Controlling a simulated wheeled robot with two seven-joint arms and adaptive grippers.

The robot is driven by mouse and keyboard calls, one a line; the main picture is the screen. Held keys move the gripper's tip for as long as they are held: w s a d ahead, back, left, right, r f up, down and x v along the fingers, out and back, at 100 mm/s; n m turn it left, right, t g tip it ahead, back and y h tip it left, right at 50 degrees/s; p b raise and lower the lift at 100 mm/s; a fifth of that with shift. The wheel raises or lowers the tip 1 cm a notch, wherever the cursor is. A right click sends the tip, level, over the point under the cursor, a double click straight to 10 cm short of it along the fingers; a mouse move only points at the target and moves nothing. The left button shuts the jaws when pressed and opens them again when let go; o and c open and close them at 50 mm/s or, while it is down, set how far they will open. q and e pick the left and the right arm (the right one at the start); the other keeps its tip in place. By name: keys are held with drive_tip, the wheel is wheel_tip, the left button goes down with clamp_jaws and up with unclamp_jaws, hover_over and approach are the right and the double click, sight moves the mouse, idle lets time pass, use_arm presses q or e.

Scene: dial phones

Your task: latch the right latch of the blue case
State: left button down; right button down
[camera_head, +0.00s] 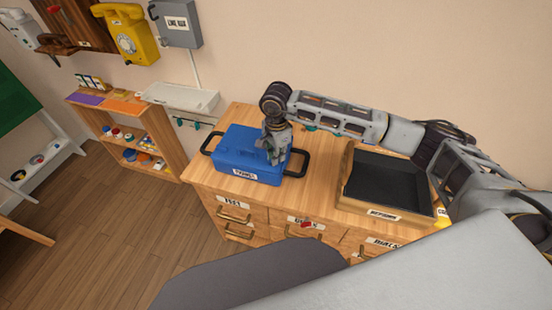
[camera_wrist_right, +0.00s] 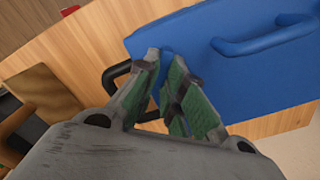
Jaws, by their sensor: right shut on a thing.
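The blue case (camera_head: 232,155) stands closed on the wooden cabinet top, with a black handle at each side and a label on its front. In the right wrist view its lid (camera_wrist_right: 285,85) fills the upper right, with a blue handle on it. My right gripper (camera_head: 273,158) points down at the right part of the case. In the right wrist view its fingers (camera_wrist_right: 166,62) are shut on a small blue part at the case's edge, which looks like the right latch. The fingers hide most of it, so its exact position is unclear. My left gripper is not in view.
An open box (camera_head: 386,210) with a black interior stands right of the case on the cabinet (camera_head: 270,215). A black side handle (camera_wrist_right: 115,80) is close to my right fingers. A low shelf (camera_head: 130,135) stands at left, and a yellow phone (camera_head: 130,40) hangs on the wall.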

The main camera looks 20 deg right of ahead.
drive_tip(key=m+b, duration=0.2)
drive_tip(key=m, duration=0.1)
drive_tip(key=shift+s+f, duration=0.1)
drive_tip(key=m+b, duration=0.2)
drive_tip(key=m, duration=0.1)
drive_tip(key=shift+s+m, duration=0.15)
drive_tip(key=shift+m, duration=0.15)
drive_tip(key=shift+m+b, duration=0.5)
drive_tip(key=shift+m, duration=0.5)
drive_tip(key=shift+s+m, duration=0.1)
drive_tip(key=shift+m, duration=0.3)
drive_tip(key=shift+b, duration=0.3)
drive_tip(key=shift+m, duration=0.4)
drive_tip(key=c, duration=1.6)
unclamp_jaws()
drive_tip(key=shift+c, duration=0.2)
drive_tip(key=shift+o, duration=0.6)
drive_tip(key=shift+r, duration=0.85)
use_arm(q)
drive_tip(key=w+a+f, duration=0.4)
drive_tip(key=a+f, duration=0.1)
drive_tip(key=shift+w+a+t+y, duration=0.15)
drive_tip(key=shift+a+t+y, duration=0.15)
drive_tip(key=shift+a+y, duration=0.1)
use_arm(e)
wheel_tip(320, 180, up, 10)
drive_tip(key=shift+r, duration=0.25)
